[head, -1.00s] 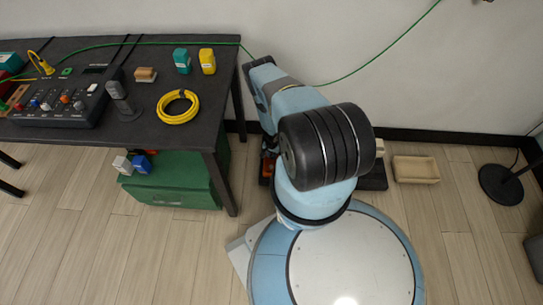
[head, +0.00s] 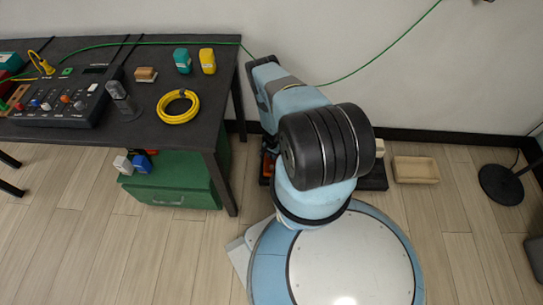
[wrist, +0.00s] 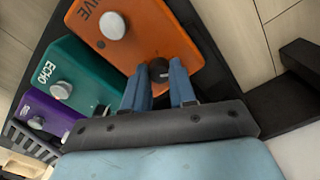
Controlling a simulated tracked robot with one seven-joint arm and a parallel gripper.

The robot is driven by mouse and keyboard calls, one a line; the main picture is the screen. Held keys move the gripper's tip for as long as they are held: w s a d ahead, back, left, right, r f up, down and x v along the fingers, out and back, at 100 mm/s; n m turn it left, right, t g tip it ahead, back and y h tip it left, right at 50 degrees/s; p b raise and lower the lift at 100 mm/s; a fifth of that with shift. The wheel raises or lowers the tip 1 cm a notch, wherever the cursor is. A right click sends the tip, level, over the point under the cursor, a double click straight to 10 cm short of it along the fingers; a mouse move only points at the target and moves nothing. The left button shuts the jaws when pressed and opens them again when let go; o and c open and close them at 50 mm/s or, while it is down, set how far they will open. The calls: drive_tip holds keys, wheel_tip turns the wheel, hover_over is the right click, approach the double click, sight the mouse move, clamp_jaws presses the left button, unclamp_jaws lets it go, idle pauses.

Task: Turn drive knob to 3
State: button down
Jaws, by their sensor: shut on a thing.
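The orange drive pedal (wrist: 140,35) fills the top middle of the wrist view, with part of its lettering, "IVE", readable. A round dark knob (wrist: 158,68) near its lower right end sits between the fingertips of my gripper (wrist: 160,78), which is shut on it. The two blue fingers stand on either side of the knob. I cannot read a pointer or scale number; the fingers hide part of the surface around it. A large pale round button (wrist: 112,25) is further up the same pedal. In the head view my arm hides the gripper and most of the orange pedal (head: 265,168).
A green echo pedal (wrist: 85,75) and a purple pedal (wrist: 45,115) stand beside the orange one on a black board. In the head view a dark table (head: 215,110) with a mixer is at left, above a green cabinet (head: 180,185). A wooden tray (head: 416,170) lies right.

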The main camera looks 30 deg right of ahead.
drive_tip(key=c, duration=0.9)
unclamp_jaws()
drive_tip(key=shift+w, duration=0.1)
drive_tip(key=shift+r, duration=0.1)
wheel_tip(320, 180, up, 14)
drive_tip(key=shift+f, duration=0.25)
